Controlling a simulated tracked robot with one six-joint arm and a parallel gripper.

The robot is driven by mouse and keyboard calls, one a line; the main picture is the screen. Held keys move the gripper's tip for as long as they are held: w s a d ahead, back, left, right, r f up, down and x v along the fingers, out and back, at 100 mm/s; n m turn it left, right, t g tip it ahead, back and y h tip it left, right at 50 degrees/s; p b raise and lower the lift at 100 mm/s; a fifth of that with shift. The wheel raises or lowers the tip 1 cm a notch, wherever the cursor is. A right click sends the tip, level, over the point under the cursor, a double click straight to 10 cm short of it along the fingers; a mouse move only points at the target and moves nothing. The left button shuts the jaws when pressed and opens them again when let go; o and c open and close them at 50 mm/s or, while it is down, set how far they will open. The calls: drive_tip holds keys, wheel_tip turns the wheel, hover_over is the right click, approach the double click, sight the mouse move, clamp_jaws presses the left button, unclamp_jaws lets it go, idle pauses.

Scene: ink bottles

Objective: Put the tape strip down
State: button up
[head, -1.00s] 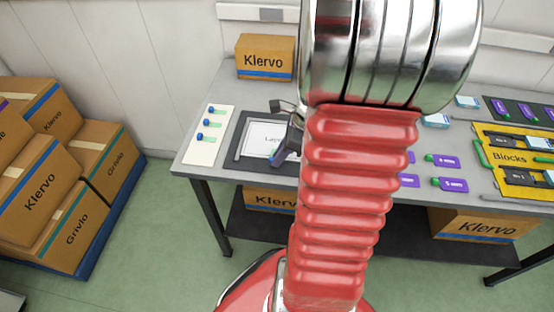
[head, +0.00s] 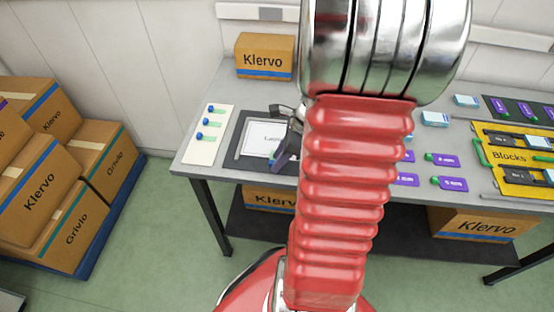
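My gripper (head: 284,136) shows only in part, behind my red arm. Its dark finger parts are over the right side of a dark mat with a white labelled panel (head: 257,140). I cannot tell whether it is open or shut, and no tape strip shows clearly at it. On the pale card (head: 197,153) to the left lie small green strips with blue ends (head: 208,123). I cannot tell whether these are tape strips.
A Klervo box (head: 265,56) stands at the back of the grey table (head: 222,96). My arm hides the table's middle. Stacked boxes (head: 42,178) stand on the floor at left.

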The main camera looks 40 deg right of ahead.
drive_tip(key=shift+r, duration=0.1)
drive_tip(key=v, duration=1.2)
drive_tip(key=shift+s, duration=0.1)
idle(0.3)
drive_tip(key=a+r+n+t+h, duration=0.1)
drive_tip(key=a+r+n, duration=0.3)
drive_tip(key=a+n, duration=0.9)
drive_tip(key=a+r+n+t+h, duration=0.1)
drive_tip(key=a+r+n, duration=0.3)
drive_tip(key=a+n, duration=1)
drive_tip(key=shift+s+r+n+h, duration=0.15)
drive_tip(key=shift+r+n+h, duration=0.25)
drive_tip(key=shift+n, duration=0.3)
drive_tip(key=shift+c, duration=0.3)
